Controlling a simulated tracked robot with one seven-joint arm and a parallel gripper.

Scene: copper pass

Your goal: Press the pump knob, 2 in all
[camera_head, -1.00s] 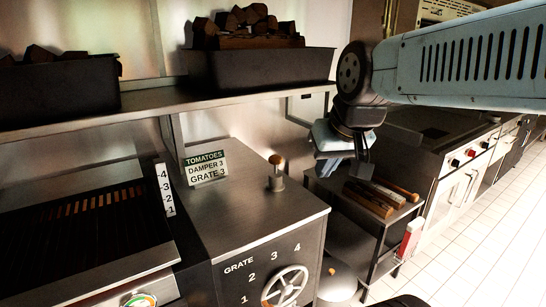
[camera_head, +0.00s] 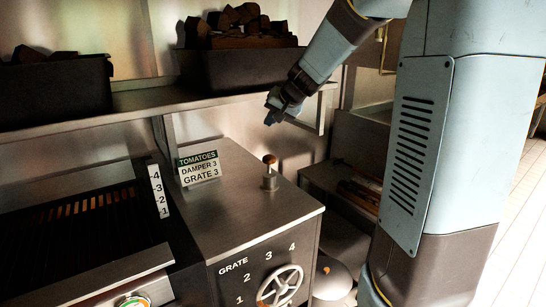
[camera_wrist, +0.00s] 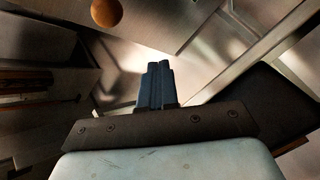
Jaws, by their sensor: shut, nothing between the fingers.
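The pump knob (camera_head: 269,160) is a brown ball on a short metal stem and collar. It stands upright on the steel cabinet top (camera_head: 240,205) in the head view. In the wrist view an orange-brown ball (camera_wrist: 106,12), which looks like the same knob, shows at the top left edge. My gripper (camera_head: 270,121) is above the knob and apart from it, below the shelf edge. In the wrist view my gripper (camera_wrist: 161,66) shows its two dark blue fingers together, with nothing between them.
A steel shelf (camera_head: 150,101) with a dark bin of wood chunks (camera_head: 235,65) runs behind the cabinet. A sign (camera_head: 199,168) reads tomatoes, damper 3, grate 3. A grate handwheel (camera_head: 281,287) is on the cabinet front. A grill (camera_head: 75,235) lies to the left.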

